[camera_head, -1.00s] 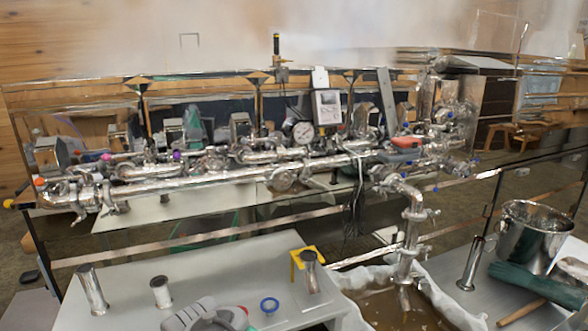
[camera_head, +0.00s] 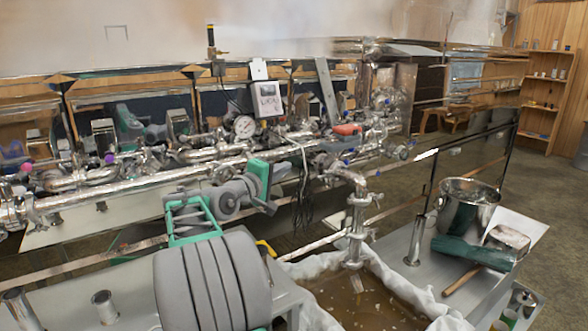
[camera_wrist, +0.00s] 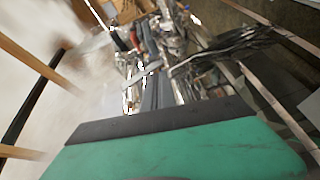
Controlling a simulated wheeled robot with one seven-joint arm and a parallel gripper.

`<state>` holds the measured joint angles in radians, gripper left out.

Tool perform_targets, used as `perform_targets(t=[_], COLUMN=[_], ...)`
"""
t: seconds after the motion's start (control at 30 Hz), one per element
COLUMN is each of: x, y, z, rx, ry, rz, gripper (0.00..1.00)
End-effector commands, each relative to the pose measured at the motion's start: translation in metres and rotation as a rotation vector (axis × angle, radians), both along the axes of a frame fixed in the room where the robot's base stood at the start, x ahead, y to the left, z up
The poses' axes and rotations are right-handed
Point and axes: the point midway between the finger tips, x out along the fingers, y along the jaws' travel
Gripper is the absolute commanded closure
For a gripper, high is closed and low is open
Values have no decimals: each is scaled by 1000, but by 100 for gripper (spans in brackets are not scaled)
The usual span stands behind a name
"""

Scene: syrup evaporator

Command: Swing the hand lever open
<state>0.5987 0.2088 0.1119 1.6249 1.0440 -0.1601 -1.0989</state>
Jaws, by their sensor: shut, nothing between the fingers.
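An upright hand lever with a black grip and a yellow band (camera_head: 211,40) stands above the back of the pipework in the head view. It appears to be the hand lever, and it stands upright. My gripper (camera_head: 282,170) is at the end of my grey and green arm, in front of the pipe run, below and right of the lever in the picture. Its fingers are partly hidden by the green wrist part. In the wrist view my gripper (camera_wrist: 158,92) shows shut beyond the green housing, pointing towards blurred pipework. I see no contact with the lever.
The long steel pipe run (camera_head: 120,190) carries a round gauge (camera_head: 244,127) and a meter box (camera_head: 267,99). Black cables (camera_head: 303,195) hang beside my gripper. A steel pot (camera_head: 468,205) stands on the right bench. A liquid-filled basin (camera_head: 355,303) lies in front.

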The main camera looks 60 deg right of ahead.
Motion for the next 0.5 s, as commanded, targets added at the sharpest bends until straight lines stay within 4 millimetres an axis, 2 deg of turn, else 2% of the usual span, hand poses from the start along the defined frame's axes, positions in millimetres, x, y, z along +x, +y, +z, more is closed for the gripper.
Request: perform_targets(t=[0.4,0.5], x=[-7,-26], y=[-90,-90], z=[-2,-5], rx=[4,4], ry=[-1,-3], rz=[-2,-1], gripper=[100,100])
